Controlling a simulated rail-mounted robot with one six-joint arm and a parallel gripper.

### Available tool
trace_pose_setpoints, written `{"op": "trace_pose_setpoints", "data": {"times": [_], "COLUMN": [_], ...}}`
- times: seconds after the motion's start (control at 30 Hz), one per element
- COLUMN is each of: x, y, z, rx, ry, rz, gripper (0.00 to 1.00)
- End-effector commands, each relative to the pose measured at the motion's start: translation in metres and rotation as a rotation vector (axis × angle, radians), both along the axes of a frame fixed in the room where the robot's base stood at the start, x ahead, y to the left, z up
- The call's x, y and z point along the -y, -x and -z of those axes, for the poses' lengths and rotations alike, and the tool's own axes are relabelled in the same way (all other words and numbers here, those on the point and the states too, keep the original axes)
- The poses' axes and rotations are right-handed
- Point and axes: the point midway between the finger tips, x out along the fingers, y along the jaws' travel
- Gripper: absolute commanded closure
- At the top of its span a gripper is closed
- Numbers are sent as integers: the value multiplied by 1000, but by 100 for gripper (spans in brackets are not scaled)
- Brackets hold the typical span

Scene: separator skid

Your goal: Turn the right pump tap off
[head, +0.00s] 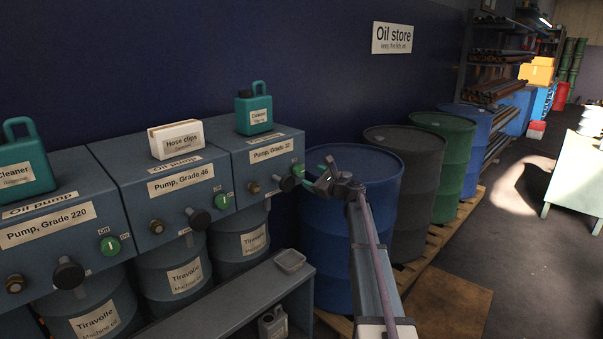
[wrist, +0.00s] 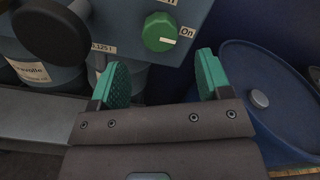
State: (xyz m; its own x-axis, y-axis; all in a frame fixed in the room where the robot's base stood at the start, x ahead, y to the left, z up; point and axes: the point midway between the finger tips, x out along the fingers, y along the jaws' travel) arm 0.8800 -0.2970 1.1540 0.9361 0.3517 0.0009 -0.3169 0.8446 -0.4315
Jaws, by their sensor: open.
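The right pump, labelled Grade 32 (head: 268,150), is a blue-grey box at the right end of a row of pumps. Its tap is a round green knob (wrist: 160,31) on the front face, with a short pale mark and the word "On" (wrist: 187,32) to its right. In the head view the knob (head: 298,171) shows small, beside my gripper. My gripper (wrist: 163,80) is open and empty. Its two teal finger pads are apart, with the knob ahead of them, between them in the picture and not touched. A large black round handle (wrist: 52,32) is left of the knob.
A blue drum (head: 350,235) stands right of the pump, close to my gripper. Two more pumps with green knobs are to the left. A low grey bench (head: 240,300) with a small tray (head: 289,261) is below. A teal cleaner can (head: 254,110) stands on the right pump.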

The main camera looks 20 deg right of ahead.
Motion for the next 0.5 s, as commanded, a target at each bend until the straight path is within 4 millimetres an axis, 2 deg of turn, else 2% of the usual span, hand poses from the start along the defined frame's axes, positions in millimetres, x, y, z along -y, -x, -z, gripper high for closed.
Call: {"op": "trace_pose_setpoints", "data": {"times": [0.03, 0.2, 0.33, 0.5], "x": [-4, -17, -24, -25], "y": [-15, -49, -63, -65], "z": [0, 0, 0, 0], "rx": [0, 0, 0, 0], "ry": [0, 1, 2, 2], "rz": [-2, -1, -2, -1], "gripper": [29, 29, 29, 29]}}
